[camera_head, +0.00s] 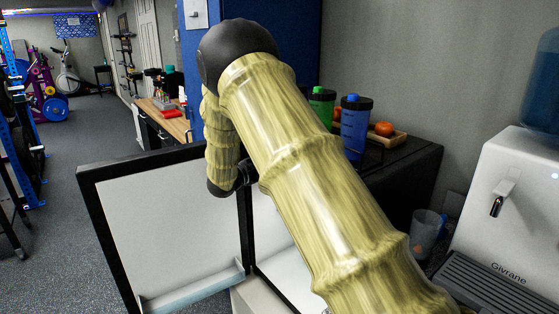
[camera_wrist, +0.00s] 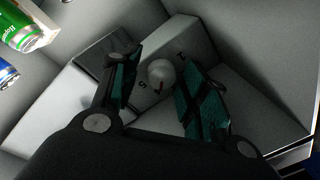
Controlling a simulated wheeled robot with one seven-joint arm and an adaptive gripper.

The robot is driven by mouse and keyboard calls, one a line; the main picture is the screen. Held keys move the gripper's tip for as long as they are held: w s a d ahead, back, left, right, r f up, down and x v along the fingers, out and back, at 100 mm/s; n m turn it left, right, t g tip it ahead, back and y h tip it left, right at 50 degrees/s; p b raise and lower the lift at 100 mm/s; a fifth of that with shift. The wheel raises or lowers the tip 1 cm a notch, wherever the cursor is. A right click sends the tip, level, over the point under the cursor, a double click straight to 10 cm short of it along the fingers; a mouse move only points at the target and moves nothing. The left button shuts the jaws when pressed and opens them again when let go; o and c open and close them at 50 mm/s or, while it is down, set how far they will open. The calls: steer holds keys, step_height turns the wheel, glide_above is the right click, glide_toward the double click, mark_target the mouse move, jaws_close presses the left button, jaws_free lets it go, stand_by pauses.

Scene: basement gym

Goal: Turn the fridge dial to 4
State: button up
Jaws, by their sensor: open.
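In the wrist view, the fridge dial (camera_wrist: 161,73) is a small pale round knob with a red mark on its lower side. It sits on a light grey housing (camera_wrist: 185,38) inside the fridge. Dark digits are printed around it; one near its lower left looks like a 5, the others are hard to read. My gripper (camera_wrist: 160,62) is open, one finger on each side of the dial; I cannot tell whether either touches it. In the head view, the fridge door (camera_head: 165,220) stands open, white inside with a black edge. My arm hides much of the fridge, and my gripper does not show there.
In the wrist view, a green can (camera_wrist: 30,28) and a blue can (camera_wrist: 8,74) stand at the left. In the head view, the fridge top (camera_head: 418,160) bears a blue bottle (camera_head: 355,128) and a tray with orange fruit (camera_head: 384,129). A water dispenser (camera_head: 515,200) stands right.

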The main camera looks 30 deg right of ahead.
steer(key=shift+a+r, duration=0.1)
steer(key=shift+r, duration=0.1)
steer(key=s+a, duration=0.1)
steer(key=a, duration=0.6)
steer(key=shift+a+f, duration=0.4)
